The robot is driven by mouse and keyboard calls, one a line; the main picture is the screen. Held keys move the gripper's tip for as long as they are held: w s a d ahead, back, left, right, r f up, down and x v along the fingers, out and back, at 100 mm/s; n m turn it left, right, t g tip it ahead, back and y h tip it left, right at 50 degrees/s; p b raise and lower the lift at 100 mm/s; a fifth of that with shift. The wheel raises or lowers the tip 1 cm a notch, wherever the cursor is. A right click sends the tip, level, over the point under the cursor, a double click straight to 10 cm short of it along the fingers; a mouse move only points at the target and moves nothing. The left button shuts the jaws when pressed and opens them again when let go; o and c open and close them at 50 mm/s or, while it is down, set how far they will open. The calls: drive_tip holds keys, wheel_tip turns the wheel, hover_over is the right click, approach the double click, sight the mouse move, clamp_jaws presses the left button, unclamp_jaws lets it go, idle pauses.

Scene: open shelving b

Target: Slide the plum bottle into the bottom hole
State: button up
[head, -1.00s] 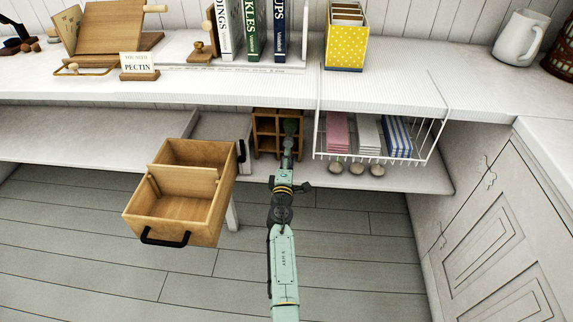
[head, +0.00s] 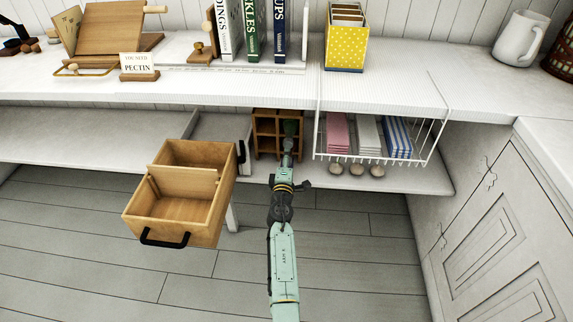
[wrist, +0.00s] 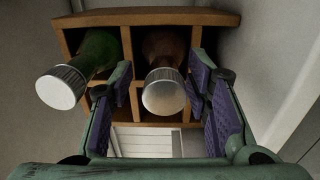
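The plum bottle (wrist: 164,50) looks dark reddish brown in the wrist view, with its silver cap (wrist: 164,92) facing my camera. It lies in a hole of the wooden rack (wrist: 150,17), in the upper row as the wrist view shows it. A green bottle (wrist: 97,50) with a silver cap is in the hole to its left. My gripper (wrist: 160,88) is open, with its purple pads on either side of the plum bottle. A gap shows at the left pad; contact at the right pad cannot be told. In the head view the rack (head: 264,135) stands under the counter, partly hidden by my gripper (head: 289,140).
A white wire basket (head: 322,142) with folded cloths hangs just right of the rack. Several round stones (head: 356,170) lie below it on the low shelf (head: 420,180). An open wooden drawer box (head: 200,237) is at the left. The counter (head: 415,90) overhangs the rack.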

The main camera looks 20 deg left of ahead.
drive_tip(key=shift+f, duration=0.2)
drive_tip(key=p+v, duration=0.3)
drive_tip(key=v, duration=0.5)
drive_tip(key=p+v, duration=0.2)
drive_tip(key=v, duration=0.6)
drive_tip(key=r+p+v, duration=0.1)
drive_tip(key=p+v, duration=0.2)
drive_tip(key=v, duration=0.6)
drive_tip(key=shift+a+p, duration=0.1)
drive_tip(key=shift+p, duration=0.2)
